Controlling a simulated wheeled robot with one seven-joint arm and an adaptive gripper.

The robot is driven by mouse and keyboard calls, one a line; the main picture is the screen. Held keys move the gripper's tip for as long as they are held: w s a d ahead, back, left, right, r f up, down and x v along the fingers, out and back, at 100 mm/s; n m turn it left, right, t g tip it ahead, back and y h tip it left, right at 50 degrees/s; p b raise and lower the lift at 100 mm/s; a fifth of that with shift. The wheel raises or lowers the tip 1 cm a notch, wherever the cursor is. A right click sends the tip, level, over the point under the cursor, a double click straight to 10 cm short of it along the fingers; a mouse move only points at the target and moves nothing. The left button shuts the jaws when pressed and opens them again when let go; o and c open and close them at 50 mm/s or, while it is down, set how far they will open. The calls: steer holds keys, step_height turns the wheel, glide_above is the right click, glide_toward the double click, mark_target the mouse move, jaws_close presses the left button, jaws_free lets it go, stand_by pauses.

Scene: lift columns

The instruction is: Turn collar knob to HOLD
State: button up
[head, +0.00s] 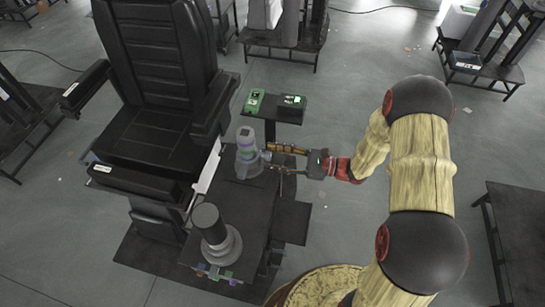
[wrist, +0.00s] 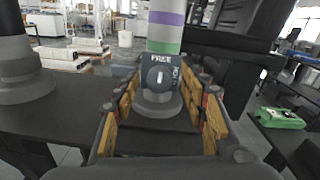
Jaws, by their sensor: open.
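The collar knob (wrist: 159,78) is a dark round dial with a pale upright bar on the front of a grey lift column (wrist: 165,45). The word FREE stands above it, and the bar points up toward that word. A second label on the knob's right is too small to read surely. The column (head: 246,160) also shows in the head view, left of my gripper (head: 281,160). In the wrist view my gripper (wrist: 162,92) is open, its yellow-padded fingers on either side of the knob. I cannot tell whether they touch it.
Another dark column (head: 214,235) stands on the same black platform. A black padded chair (head: 160,90) is at the left. A small side table holds a green device (head: 254,101) and a dark box (head: 291,107).

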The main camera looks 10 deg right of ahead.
steer(key=shift+w+a, duration=0.1)
steer(key=shift+a, duration=0.15)
steer(key=shift+c, duration=0.6)
jaws_close()
